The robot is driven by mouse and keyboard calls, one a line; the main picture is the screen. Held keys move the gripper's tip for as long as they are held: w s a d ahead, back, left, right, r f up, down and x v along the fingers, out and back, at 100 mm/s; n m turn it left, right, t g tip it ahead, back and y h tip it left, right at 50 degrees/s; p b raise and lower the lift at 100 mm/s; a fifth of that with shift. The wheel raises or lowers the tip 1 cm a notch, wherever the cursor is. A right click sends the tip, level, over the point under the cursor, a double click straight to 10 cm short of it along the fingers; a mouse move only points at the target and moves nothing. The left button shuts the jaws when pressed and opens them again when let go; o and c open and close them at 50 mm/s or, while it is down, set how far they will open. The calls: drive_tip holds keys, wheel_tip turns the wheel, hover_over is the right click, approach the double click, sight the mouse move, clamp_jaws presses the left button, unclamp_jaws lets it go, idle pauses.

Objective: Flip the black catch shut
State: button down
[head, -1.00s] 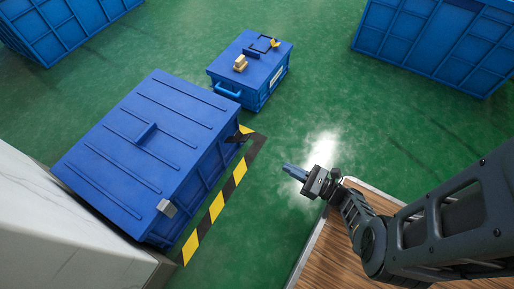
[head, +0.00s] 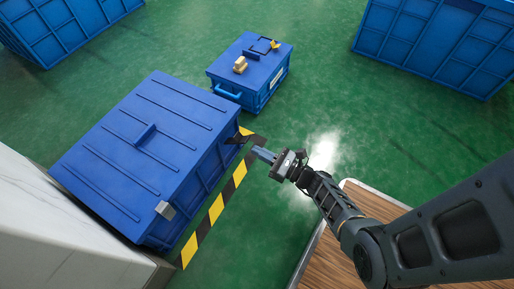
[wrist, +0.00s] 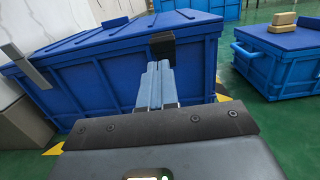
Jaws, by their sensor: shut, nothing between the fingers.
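The black catch (head: 236,138) sticks out from the front edge of the large blue bin (head: 145,150), near its far right corner. In the wrist view the black catch (wrist: 163,44) shows as a dark block at the lid's edge, straight beyond my fingertips. The bin's lid is down. My gripper (head: 258,152) is shut and empty, its blue-grey fingers pointing at the catch from the right. In the wrist view the fingertips (wrist: 156,68) overlap the lower edge of the catch; I cannot tell whether they touch it.
A grey catch (head: 166,209) sits at the bin's near corner. A smaller blue box (head: 250,70) with a tan block (head: 240,65) on top stands behind. Yellow-black floor tape (head: 216,207) runs along the bin. A wooden surface (head: 330,255) lies below my arm. Green floor between is clear.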

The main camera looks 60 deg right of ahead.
sight(234, 138)
drive_tip(key=shift+w+r, duration=0.65)
drive_tip(key=shift+r, duration=0.15)
drive_tip(key=shift+w+r+g+p, duration=0.1)
drive_tip(key=shift+r+g+p, duration=0.35)
drive_tip(key=shift+p, duration=0.45)
